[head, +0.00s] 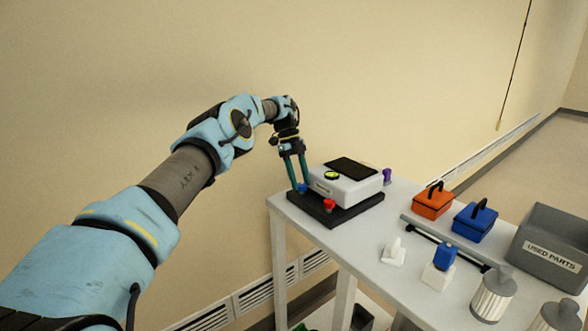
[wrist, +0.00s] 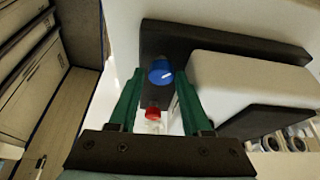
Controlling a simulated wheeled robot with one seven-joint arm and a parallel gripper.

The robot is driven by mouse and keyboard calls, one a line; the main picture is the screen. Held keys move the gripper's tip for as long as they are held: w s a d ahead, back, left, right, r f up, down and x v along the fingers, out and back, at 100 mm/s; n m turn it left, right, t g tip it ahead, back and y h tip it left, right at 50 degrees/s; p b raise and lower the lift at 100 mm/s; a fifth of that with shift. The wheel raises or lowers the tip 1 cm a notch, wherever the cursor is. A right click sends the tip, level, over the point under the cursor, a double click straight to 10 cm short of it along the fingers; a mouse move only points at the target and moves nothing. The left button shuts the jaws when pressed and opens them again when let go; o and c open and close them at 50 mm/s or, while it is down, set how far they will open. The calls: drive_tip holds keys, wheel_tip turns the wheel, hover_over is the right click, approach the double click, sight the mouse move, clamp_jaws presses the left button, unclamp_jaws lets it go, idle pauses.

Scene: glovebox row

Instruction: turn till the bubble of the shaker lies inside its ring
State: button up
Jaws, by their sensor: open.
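The shaker (head: 345,188) is a white box with a dark top panel, on a black base plate (head: 328,214). A round yellow-green level (head: 331,175) with a dark rim sits on its top; its bubble is too small to make out. A blue knob (head: 302,188) and a red knob (head: 329,205) stand at the base plate's near corners. My gripper (head: 299,184) is open and points down at the blue knob. In the wrist view the blue knob (wrist: 161,72), with a white mark, shows between the open fingertips; contact cannot be told.
The white table (head: 385,225) also holds an orange case (head: 433,203), a blue case (head: 474,222), a grey used-parts bin (head: 553,248), a blue-topped white block (head: 439,275) and metal canisters (head: 493,295). A purple item (head: 387,175) stands behind the shaker. The wall is close behind.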

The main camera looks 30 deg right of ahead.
drive_tip(key=n+h+b, duration=0.1)
drive_tip(key=n+b, duration=0.1)
drive_tip(key=shift+a+f+n+t+b, duration=0.1)
drive_tip(key=shift+n+t+b, duration=0.2)
drive_tip(key=shift+n+b, duration=0.1)
drive_tip(key=n+t+h+b, duration=0.1)
drive_tip(key=n+b, duration=0.1)
drive_tip(key=n, duration=0.2)
drive_tip(key=shift+a+b, duration=0.15)
drive_tip(key=shift+b, duration=0.2)
drive_tip(key=n, duration=0.1)
drive_tip(key=n+b, duration=0.1)
drive_tip(key=n, duration=0.1)
drive_tip(key=n+t+h, duration=0.1)
drive_tip(key=shift+s, duration=0.25)
drive_tip(key=n, duration=0.1)
drive_tip(key=n+t, duration=0.1)
drive_tip(key=n, duration=0.2)
drive_tip(key=shift+s+n+t, duration=0.25)
drive_tip(key=shift+n+t, duration=0.15)
drive_tip(key=b+v, duration=0.3)
drive_tip(key=v, duration=0.8)
drive_tip(key=shift+a, duration=0.2)
